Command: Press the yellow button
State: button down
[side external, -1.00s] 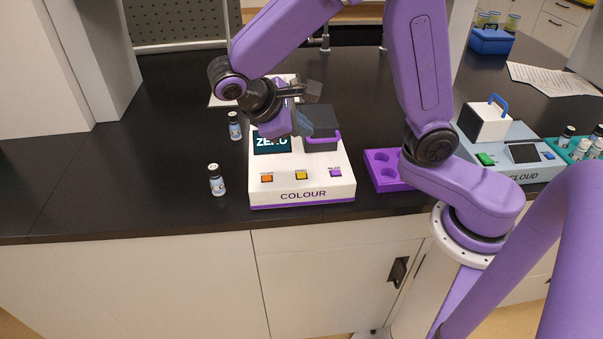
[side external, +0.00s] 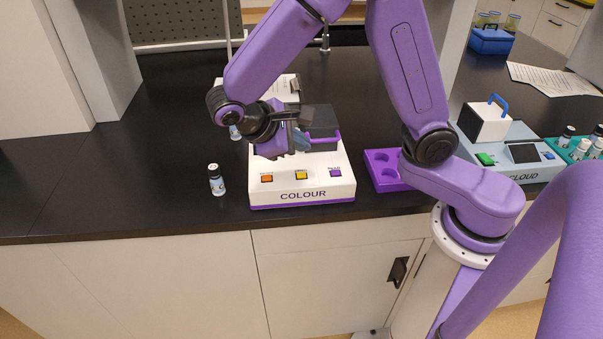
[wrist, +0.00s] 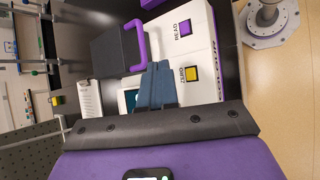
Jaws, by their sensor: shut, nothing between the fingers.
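The yellow button (side external: 301,175) sits in the middle of the front button row on the white and purple COLOUR device (side external: 335,190). In the wrist view the yellow button (wrist: 191,74) is labelled ZERO and lies just right of my fingertips. My gripper (side external: 302,144) is shut and empty, with its blue fingers pressed together. It is over the device, behind the button row, and appears apart from the yellow button. My gripper (wrist: 157,67) also shows at the lower middle of the wrist view. The device's screen is mostly hidden by my gripper.
An orange button (side external: 266,178) and a purple button (side external: 336,173) flank the yellow one. A dark lid with a purple handle (side external: 325,140) stands behind. A vial (side external: 216,180) stands left, a purple rack (side external: 382,170) right. Black counter is clear at far left.

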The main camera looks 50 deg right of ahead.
aim_at(298, 177)
jog(key=shift+f, duration=2.4)
jog(key=shift+f, duration=0.15)
jog(key=shift+f, duration=0.3)
jog(key=shift+f, duration=0.35)
dwell(0.8)
jog(key=shift+r, duration=0.8)
jog(key=shift+r, duration=2.5)
